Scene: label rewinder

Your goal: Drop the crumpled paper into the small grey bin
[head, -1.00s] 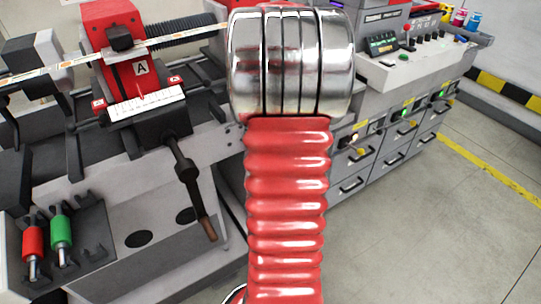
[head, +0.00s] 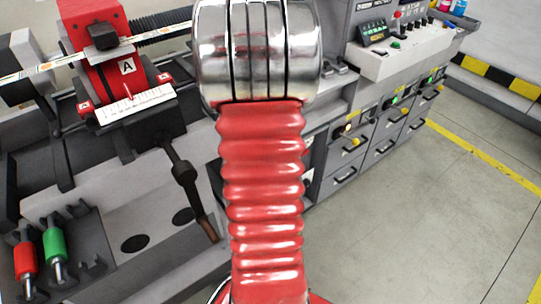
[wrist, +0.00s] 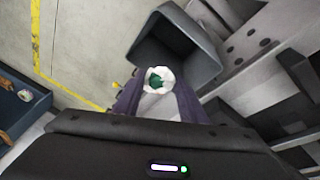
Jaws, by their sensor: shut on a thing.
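The crumpled paper (wrist: 160,78), white with a green patch, shows in the wrist view between the tips of my gripper (wrist: 158,92). My gripper is shut on it. The small grey bin (wrist: 200,62) is just beyond the fingertips, its open mouth facing the camera. The paper overlaps the near part of the bin in the picture; how far above it the paper hangs, I cannot tell. In the head view my red arm covers the middle, and neither gripper, paper nor bin shows.
The rewinder (head: 100,75) stands at the left, with a red roller (head: 25,258) and a green roller (head: 54,245) in front. A grey drawer cabinet (head: 340,178) stands behind my arm. The floor (head: 420,230) at the right is clear. A blue tray (wrist: 20,105) is at the wrist view's left.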

